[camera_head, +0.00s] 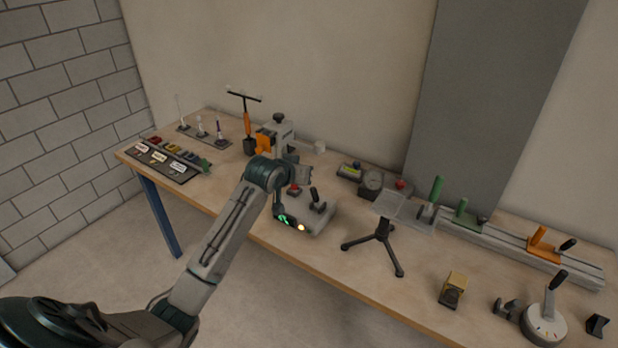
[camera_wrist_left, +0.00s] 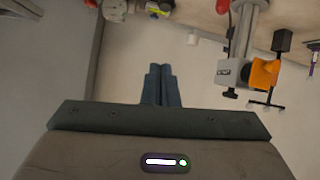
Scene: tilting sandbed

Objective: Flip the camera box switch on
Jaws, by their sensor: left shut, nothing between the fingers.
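The lever leans up and away from the front. My left gripper (camera_head: 308,174) is above and behind this box, apart from the lever as far as I can see. In the left wrist view the gripper's two fingers (camera_wrist_left: 160,86) are shut together with nothing between them. My arm hides part of the area behind the box. My right gripper is not in view.
A tripod plate (camera_head: 405,210) stands to the right. A rail with coloured handles (camera_head: 541,236) runs along the back right.

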